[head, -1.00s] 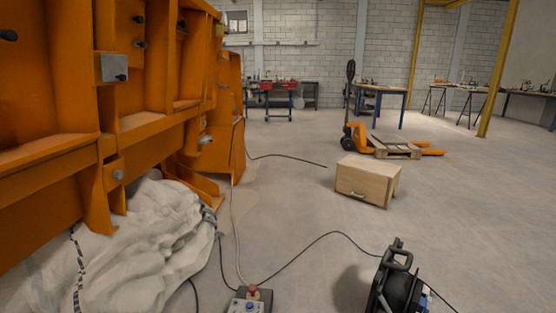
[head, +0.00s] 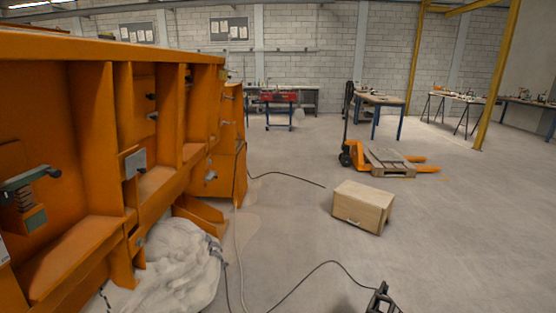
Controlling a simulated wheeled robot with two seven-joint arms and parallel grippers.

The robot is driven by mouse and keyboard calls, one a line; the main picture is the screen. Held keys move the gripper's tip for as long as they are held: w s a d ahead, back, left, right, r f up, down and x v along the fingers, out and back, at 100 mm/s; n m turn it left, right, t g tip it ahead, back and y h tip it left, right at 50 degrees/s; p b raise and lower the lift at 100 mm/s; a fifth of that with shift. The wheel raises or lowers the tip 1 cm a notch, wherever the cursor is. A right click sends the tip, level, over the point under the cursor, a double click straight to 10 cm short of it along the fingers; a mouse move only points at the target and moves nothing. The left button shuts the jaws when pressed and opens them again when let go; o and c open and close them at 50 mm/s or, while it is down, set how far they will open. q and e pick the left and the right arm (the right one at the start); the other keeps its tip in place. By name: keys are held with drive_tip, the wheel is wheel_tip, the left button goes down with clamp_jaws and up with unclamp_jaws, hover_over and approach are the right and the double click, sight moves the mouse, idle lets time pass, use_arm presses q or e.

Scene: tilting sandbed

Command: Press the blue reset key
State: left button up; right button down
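The blue reset key is not visible in the current head view. The control box that carried a red knob and a blue key at the bottom edge earlier is out of the picture. The orange sandbed frame (head: 95,160) fills the left side, its top edge now showing. Neither of my grippers is in view.
White crumpled sacking (head: 175,268) lies under the sandbed. Black cables (head: 310,272) cross the floor, and a dark reel handle (head: 381,300) shows at the bottom. A wooden box (head: 362,206) and a pallet truck (head: 352,152) stand beyond.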

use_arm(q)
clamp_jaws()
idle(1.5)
